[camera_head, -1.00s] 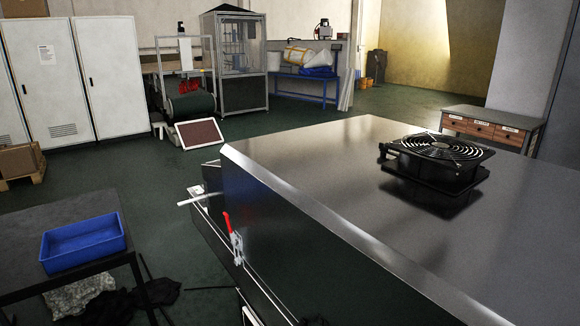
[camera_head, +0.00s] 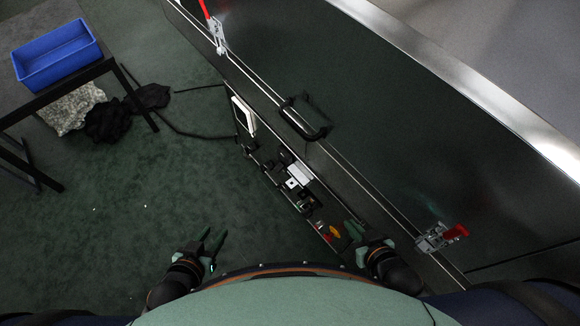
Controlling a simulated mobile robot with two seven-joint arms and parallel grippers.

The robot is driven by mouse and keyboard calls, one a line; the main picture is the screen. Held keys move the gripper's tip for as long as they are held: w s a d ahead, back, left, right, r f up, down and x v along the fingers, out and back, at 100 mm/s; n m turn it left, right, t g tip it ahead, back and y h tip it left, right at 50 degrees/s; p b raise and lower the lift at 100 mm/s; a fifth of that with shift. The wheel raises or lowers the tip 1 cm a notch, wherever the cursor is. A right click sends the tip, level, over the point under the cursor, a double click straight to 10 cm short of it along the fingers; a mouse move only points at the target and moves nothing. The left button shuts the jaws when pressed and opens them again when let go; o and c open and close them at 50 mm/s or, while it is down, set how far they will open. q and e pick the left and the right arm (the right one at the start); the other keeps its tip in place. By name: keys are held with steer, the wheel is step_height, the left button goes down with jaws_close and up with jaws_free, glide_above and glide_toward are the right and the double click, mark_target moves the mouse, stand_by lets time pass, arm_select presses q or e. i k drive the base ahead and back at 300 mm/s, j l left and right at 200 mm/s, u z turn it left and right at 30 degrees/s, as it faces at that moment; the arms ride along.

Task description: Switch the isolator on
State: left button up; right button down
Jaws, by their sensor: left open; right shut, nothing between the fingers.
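A small red and yellow part (camera_head: 334,231), which looks like the isolator's handle, sits low on the control panel along the dryer's side. It is too small to tell its position, on or off. My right gripper (camera_head: 354,229) is shut and empty, just right of this part in the picture; I cannot tell whether they touch. My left gripper (camera_head: 214,237) is open and empty over the dark green floor, well left of the panel.
The metal dryer body (camera_head: 400,120) fills the right side, with a black handle (camera_head: 303,117) and red-handled toggle clamps (camera_head: 440,236), (camera_head: 214,32). A blue bin (camera_head: 56,56) stands on a table at upper left. Black cloth (camera_head: 108,120) lies beneath.

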mark_target(280, 167)
steer(key=j, duration=0.4)
steer(key=i+j, duration=0.15)
steer(key=j, duration=0.7)
steer(key=i+j+z, duration=0.15)
steer(key=j, duration=0.25)
steer(key=j+z, duration=0.15)
steer(key=j, duration=0.25)
steer(key=z, duration=1)
